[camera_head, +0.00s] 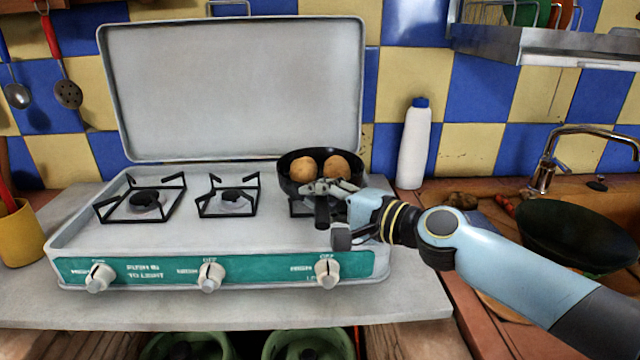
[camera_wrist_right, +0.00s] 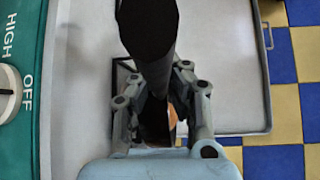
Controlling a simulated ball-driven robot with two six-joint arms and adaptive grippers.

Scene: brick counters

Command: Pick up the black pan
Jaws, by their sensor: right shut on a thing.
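The black pan (camera_head: 286,178) is at the right burner of the stove and holds two round brown potato-like things (camera_head: 303,168). Its handle (camera_head: 322,214) points toward the front of the stove. My right gripper (camera_head: 330,188) comes in from the right and is shut on the handle close to the pan. In the right wrist view the dark handle (camera_wrist_right: 150,45) runs between the fingers of the gripper (camera_wrist_right: 162,98). The gripper hides part of the pan's front and of the burner, so I cannot tell whether the pan touches the grate. My left gripper is not in view.
The stove (camera_head: 240,267) has a raised lid (camera_head: 235,90) behind the pan and two empty burners at left. A white bottle (camera_head: 413,148) stands right of the pan. A dark wok-like bowl (camera_head: 575,232) is at the right, near the tap (camera_head: 548,165). A rack (camera_head: 545,42) hangs above.

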